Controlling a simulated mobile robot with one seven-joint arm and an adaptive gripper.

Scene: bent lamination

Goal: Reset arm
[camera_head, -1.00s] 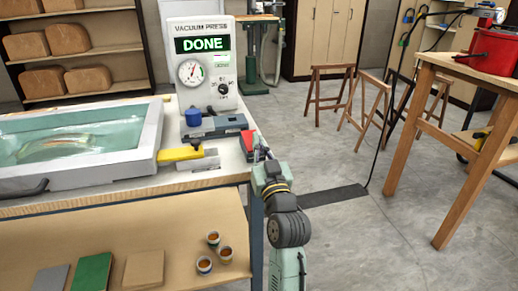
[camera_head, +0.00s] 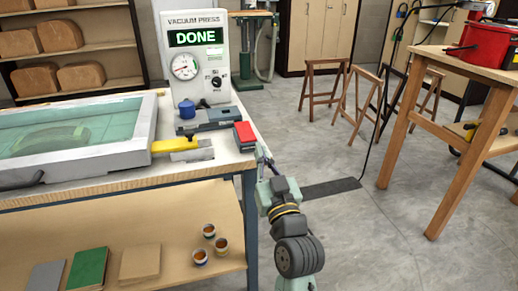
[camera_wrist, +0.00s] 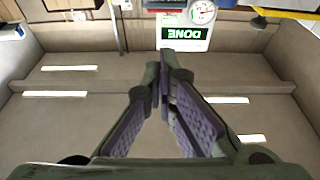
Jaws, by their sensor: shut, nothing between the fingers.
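My gripper (camera_head: 262,158) is at the right end of the workbench in the head view, beside the bench edge and low against the red block. In the wrist view, the two purple-padded fingers of my gripper (camera_wrist: 165,65) meet at the tips, with nothing between them. The vacuum press control box (camera_head: 195,60) stands at the back of the bench and its screen reads DONE. It also shows upside down at the top of the wrist view (camera_wrist: 184,35). The press bed (camera_head: 75,135) lies on the left of the bench with a blurred greenish cover.
A blue-grey tool (camera_head: 208,120), a yellow-handled tool (camera_head: 172,145) and a red block (camera_head: 244,132) lie near the bench's right end. Small cups (camera_head: 221,245) and boards (camera_head: 140,263) sit on the lower shelf. The floor (camera_head: 390,235) right of the bench is largely clear; a wooden table (camera_head: 465,67) stands beyond.

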